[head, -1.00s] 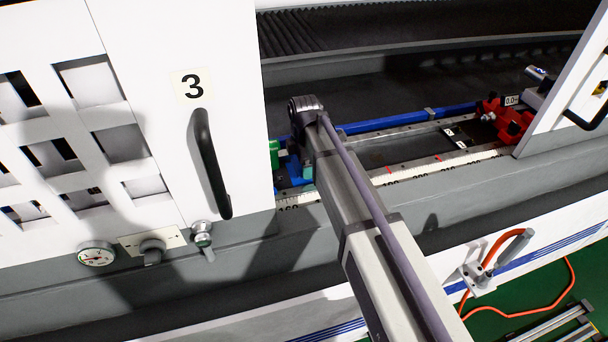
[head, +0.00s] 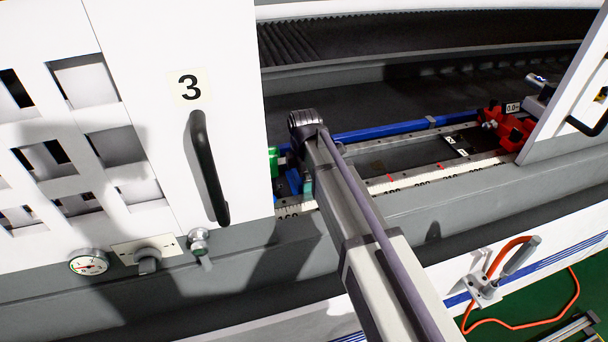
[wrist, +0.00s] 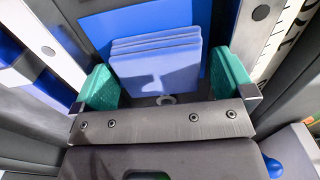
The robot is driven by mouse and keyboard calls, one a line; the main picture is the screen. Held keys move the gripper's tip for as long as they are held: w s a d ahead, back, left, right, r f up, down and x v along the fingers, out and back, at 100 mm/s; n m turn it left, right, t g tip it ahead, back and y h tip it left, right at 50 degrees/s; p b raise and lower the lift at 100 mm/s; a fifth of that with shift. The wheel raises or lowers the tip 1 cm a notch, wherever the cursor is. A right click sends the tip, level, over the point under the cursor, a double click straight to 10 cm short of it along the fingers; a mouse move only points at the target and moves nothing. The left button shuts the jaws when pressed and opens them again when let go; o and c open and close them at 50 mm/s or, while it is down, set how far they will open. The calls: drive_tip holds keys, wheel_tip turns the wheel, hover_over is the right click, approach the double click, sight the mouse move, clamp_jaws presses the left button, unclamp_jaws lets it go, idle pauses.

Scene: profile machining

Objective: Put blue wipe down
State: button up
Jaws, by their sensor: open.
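The blue wipe (wrist: 158,62) is a folded, layered light-blue cloth in the wrist view. It lies over a darker blue flat surface (wrist: 110,28), with a shadow across it. My gripper (wrist: 166,80) has teal fingers on either side of the wipe and is open. The left finger is close beside the wipe's edge; a clear gap shows at the right finger. Whether the wipe rests fully on the surface is hard to tell. In the head view my arm hides the wipe and most of the gripper; a teal fingertip (head: 307,188) shows beside it.
A white door (head: 165,100) marked 3, with a black handle (head: 209,165), stands close left of my arm. A red clamp (head: 505,128) sits on the machine bed at right. A scale rail (head: 430,180) runs along the bed. An orange-hosed tool (head: 495,272) hangs on the front.

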wheel_tip(320, 180, up, 12)
drive_tip(key=p, duration=1.1)
drive_tip(key=shift+f, duration=0.15)
drive_tip(key=s+d+m, duration=1.8)
drive_tip(key=s+m, duration=0.1)
drive_tip(key=m, duration=0.2)
drive_tip(key=shift+d+m, duration=0.3)
drive_tip(key=shift+d, duration=0.1)
drive_tip(key=shift+f+b, duration=0.95)
drive_tip(key=shift+b, duration=0.1)
